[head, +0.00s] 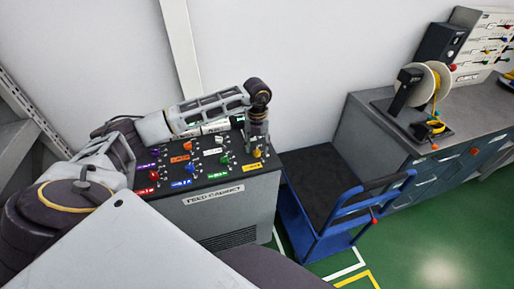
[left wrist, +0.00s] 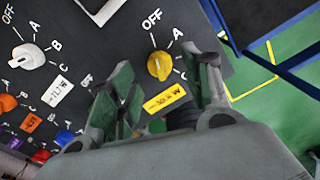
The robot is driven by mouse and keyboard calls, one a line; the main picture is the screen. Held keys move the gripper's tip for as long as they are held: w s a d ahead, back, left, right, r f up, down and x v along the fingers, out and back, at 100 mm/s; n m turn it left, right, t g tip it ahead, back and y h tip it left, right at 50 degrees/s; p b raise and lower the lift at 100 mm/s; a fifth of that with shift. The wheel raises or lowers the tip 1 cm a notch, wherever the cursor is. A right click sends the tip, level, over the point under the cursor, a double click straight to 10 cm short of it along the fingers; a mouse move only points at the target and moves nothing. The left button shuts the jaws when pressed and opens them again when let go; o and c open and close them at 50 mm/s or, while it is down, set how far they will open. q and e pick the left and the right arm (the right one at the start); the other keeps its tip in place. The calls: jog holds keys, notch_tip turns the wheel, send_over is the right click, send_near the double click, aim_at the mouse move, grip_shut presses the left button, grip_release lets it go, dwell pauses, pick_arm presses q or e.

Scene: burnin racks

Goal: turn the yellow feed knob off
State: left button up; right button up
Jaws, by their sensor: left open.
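The yellow feed knob (head: 257,153) is at the right end of the feed cabinet's dark top (head: 217,180). In the left wrist view the yellow knob (left wrist: 160,66) has the marks OFF and A above it and a C at its right; its exact pointing is unclear. A yellow label (left wrist: 164,98) lies just below it. My left gripper (head: 257,138) points down above the knob. In the left wrist view its two fingers (left wrist: 164,85) are open and apart, with the knob between and just beyond the tips. No contact shows. My right gripper is not in view.
Several other coloured knobs, such as the white knob (left wrist: 28,56) and green knob (head: 224,159), sit close by on the same panel. A blue cart (head: 325,225) stands right of the cabinet. A bench with a spool (head: 437,80) is further right.

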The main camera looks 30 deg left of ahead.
aim_at(257, 150)
pick_arm(q)
notch_tip(257, 150, up, 10)
dwell(0.5)
dwell(0.5)
